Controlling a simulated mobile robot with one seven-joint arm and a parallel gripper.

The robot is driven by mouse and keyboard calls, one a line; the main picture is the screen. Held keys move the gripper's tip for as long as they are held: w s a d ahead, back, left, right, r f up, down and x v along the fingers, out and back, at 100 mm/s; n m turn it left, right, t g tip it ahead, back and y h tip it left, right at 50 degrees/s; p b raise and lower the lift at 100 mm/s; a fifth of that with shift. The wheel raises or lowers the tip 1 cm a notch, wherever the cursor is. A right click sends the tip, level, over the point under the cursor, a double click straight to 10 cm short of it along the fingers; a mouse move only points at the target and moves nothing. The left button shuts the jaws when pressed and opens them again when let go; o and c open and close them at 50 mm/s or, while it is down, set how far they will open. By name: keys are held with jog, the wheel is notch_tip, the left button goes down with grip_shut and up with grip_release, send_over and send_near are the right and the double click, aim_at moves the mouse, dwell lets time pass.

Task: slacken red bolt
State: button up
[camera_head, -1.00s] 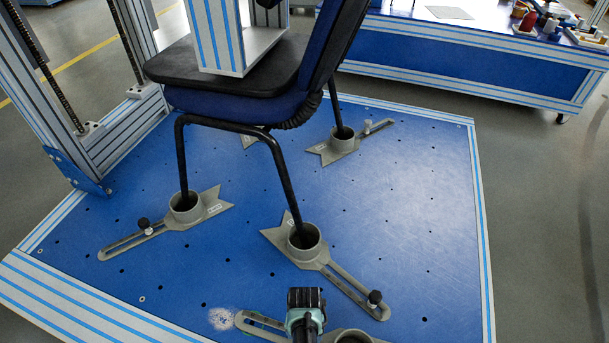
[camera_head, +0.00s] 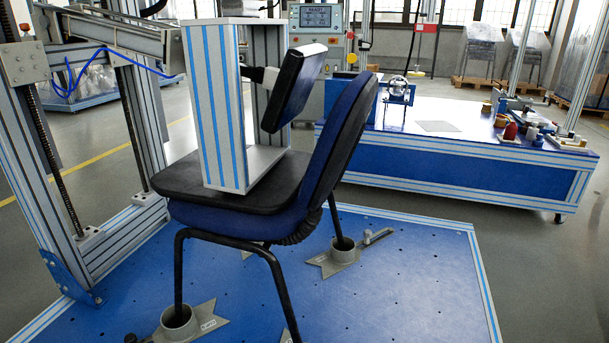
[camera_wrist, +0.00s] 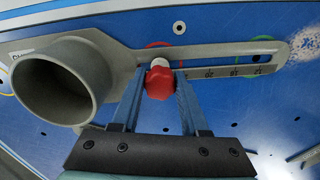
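The red bolt (camera_wrist: 160,84) has a faceted red head and a pale collar. In the wrist view it sits at the slot of a grey slotted foot clamp (camera_wrist: 118,58). My gripper (camera_wrist: 160,76) has its two blue fingers on either side of the red head, with no clear gap to it, so it looks shut on the bolt. The bolt's lower end is hidden. The head view shows neither my gripper nor the red bolt.
A round grey cup (camera_wrist: 62,82) is part of the clamp, left of the bolt. A blue chair (camera_head: 240,215) stands on the blue plate (camera_head: 400,290), its legs in grey cups. A grey-blue striped block (camera_head: 215,110) rests on the seat. A workbench (camera_head: 460,165) stands behind.

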jog(key=shift+n, duration=0.7)
jog(key=shift+n, duration=0.7)
jog(key=shift+n, duration=0.7)
jog(key=o, duration=0.7)
jog(key=shift+o, duration=0.2)
